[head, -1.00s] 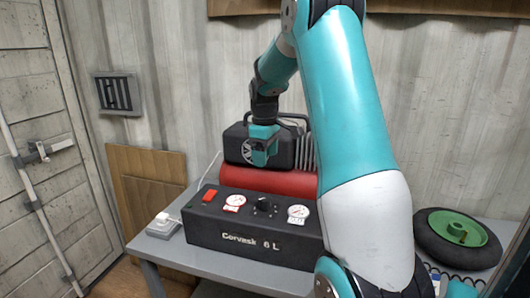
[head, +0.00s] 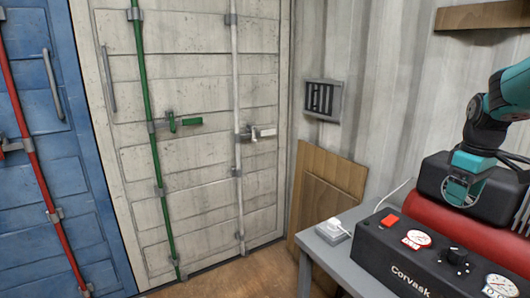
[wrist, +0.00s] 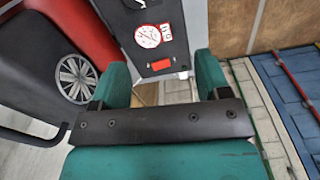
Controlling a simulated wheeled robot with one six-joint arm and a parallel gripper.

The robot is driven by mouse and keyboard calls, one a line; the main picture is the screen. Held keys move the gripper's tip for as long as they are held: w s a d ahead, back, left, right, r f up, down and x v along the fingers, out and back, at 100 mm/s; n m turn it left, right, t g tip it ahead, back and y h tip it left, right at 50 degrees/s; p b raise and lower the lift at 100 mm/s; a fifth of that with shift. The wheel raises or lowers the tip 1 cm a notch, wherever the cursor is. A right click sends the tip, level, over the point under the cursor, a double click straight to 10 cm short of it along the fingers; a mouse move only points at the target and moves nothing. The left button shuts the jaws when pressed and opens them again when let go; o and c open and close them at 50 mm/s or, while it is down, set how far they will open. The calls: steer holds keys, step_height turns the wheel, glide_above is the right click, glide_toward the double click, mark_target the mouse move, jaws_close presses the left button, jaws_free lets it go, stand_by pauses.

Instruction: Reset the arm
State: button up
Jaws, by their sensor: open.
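My gripper (head: 463,192) is at the right of the head view, in front of the black motor housing (head: 435,176) of a compressor and above its red tank (head: 425,213). In the wrist view its two teal fingers (wrist: 162,78) stand apart with nothing between them. The black control box (wrist: 152,35) with a white gauge and red switch lies beyond the fingers. It also shows in the head view (head: 400,262), marked "Corvask". Most of my arm is out of the head view to the right.
The compressor stands on a grey table (head: 342,262) with a white plug and socket block (head: 335,231). Brown boards (head: 318,190) lean on the wall beside a vent (head: 323,99). A white container door (head: 190,130) and a blue door (head: 40,160) stand left. Wooden floor shows in front.

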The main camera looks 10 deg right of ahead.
steer(key=s+a+r+n, duration=0.1)
steer(key=a+r, duration=0.1)
steer(key=a, duration=1.1)
steer(key=s+a+n+y, duration=0.2)
steer(key=s+a+y, duration=0.2)
steer(key=s+a, duration=1.5)
steer(key=a, duration=0.4)
steer(key=shift+s+a+f+n, duration=0.35)
steer(key=shift+n, duration=0.05)
